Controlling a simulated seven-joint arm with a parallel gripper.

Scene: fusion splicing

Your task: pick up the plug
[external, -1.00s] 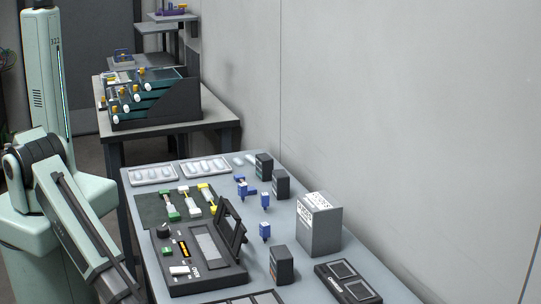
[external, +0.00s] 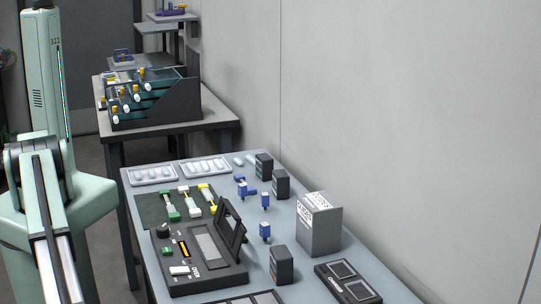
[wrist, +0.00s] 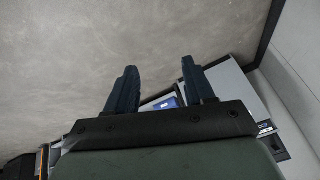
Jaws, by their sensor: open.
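I cannot tell for certain which thing is the plug. Green-and-white (external: 170,207), white (external: 189,201) and yellow (external: 206,193) connector pieces lie on the dark mat (external: 150,206) in the external view. Small blue pieces (external: 264,232) stand to their right on the table. My gripper (wrist: 160,68) shows in the wrist view with its two dark fingers apart and nothing between the tips. It is over the grey floor, with a table corner beyond the fingers. In the external view the gripper is out of frame below.
The grey table (external: 220,284) holds a black splicer (external: 209,254) with its lid raised, white trays (external: 206,166), dark boxes (external: 281,265) and a grey box (external: 319,224). A wall (external: 400,120) runs along its right side. A stepped rack (external: 158,103) stands on a table behind.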

